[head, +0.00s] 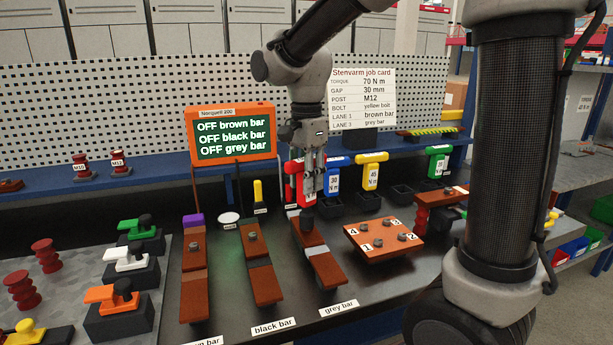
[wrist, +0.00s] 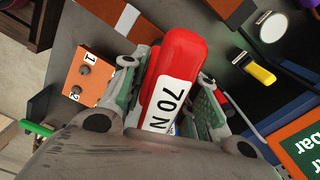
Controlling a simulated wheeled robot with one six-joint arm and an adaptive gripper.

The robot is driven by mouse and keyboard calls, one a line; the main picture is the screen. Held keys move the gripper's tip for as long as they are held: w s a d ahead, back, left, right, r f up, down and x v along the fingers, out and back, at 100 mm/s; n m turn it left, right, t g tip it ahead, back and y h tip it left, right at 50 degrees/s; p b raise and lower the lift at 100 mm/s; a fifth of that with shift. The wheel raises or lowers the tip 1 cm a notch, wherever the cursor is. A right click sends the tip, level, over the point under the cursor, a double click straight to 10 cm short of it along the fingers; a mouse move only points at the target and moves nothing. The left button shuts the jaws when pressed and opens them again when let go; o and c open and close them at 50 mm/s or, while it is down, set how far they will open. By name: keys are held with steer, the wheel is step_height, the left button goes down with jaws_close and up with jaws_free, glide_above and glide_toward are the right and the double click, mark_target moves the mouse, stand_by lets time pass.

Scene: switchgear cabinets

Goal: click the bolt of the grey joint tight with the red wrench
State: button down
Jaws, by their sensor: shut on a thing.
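My gripper (head: 311,180) is shut on the red wrench (head: 292,190), over the far end of the grey bar. In the wrist view the red wrench (wrist: 183,55) lies between the green-padded fingers of my gripper (wrist: 168,85), and its label reads 70 N. The grey bar joint (head: 307,231) is a reddish-brown bar with a grey band, behind the "grey bar" label (head: 339,308). A dark round end (head: 307,219) sits low under my gripper at the joint's upper piece. The joint's bolt is hidden there, and I cannot tell whether the wrench touches it.
The black bar (head: 262,280) and brown bar (head: 194,290) lie to the left. An orange numbered bolt plate (head: 383,240) is close on the right. Blue (head: 333,181) and yellow (head: 372,175) wrenches stand behind. The orange-framed screen (head: 233,135) reads OFF for all three bars.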

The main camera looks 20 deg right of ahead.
steer(key=shift+f, duration=0.15)
steer(key=shift+m, duration=0.3)
stand_by(0.3)
steer(key=shift+m, duration=3.6)
steer(key=n, duration=0.3)
steer(key=shift+n, duration=0.4)
steer(key=n, duration=0.4)
